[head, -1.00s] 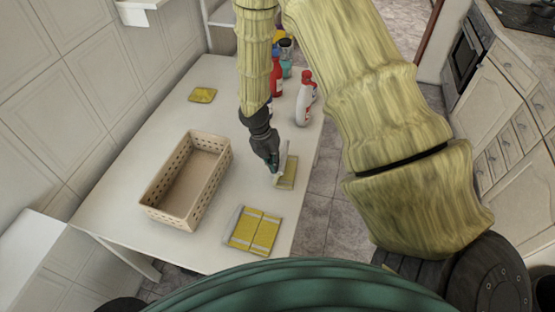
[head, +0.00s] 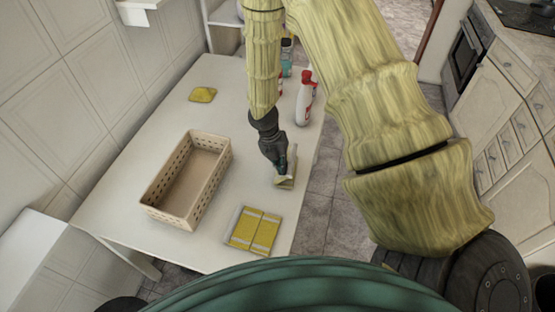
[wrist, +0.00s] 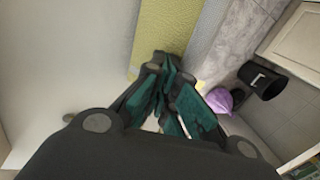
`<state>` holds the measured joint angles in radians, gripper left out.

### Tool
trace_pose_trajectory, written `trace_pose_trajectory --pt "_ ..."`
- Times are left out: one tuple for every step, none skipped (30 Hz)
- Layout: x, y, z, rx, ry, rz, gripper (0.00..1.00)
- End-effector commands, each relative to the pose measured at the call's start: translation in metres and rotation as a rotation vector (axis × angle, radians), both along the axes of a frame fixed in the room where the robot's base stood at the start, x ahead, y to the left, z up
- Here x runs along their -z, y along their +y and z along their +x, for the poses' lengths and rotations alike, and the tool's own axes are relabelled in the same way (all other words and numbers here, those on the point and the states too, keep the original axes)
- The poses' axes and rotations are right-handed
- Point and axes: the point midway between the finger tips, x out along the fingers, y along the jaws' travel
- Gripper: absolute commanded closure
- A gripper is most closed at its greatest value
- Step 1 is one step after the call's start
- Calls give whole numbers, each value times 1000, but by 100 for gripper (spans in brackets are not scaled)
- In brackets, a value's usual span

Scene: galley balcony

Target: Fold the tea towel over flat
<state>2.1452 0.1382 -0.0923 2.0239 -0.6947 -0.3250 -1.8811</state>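In the wrist view, the towel shows as a yellow textured strip (wrist: 163,32) beside a grey strip, running up to my fingertips (wrist: 168,72). The fingers are close together and appear shut on the towel's edge; the exact contact is hidden.
A beige basket (head: 187,180) stands left of my gripper. A yellow-green cloth with pale stripes (head: 254,230) lies flat at the near edge. A yellow cloth (head: 203,94) lies farther back. A white bottle with a red top (head: 305,100) stands behind my gripper, with other bottles beyond.

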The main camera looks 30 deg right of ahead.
Motion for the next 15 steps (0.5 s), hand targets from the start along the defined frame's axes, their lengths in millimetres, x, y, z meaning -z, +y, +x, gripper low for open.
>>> trace_pose_trajectory --pt "1 -1 -1 0 1 0 100" --pt "2 -2 -2 1 1 0 100" --pt "4 -3 -3 1 1 0 100" --pt "5 -4 -4 1 1 0 100" --pt "6 -5 -5 1 1 0 100" --pt "8 -7 -7 1 1 0 100" --pt "9 -8 -8 1 1 0 100" --pt "10 -9 -9 0 1 0 100" --pt "11 -11 -10 0 1 0 100" --pt "12 -12 -11 0 1 0 100" --pt "12 -12 -12 0 1 0 100" --pt "13 -13 -12 0 1 0 100" --pt "13 -13 -12 0 1 0 100" --pt "13 -13 -12 0 1 0 100" --pt "13 -13 -12 0 1 0 100"
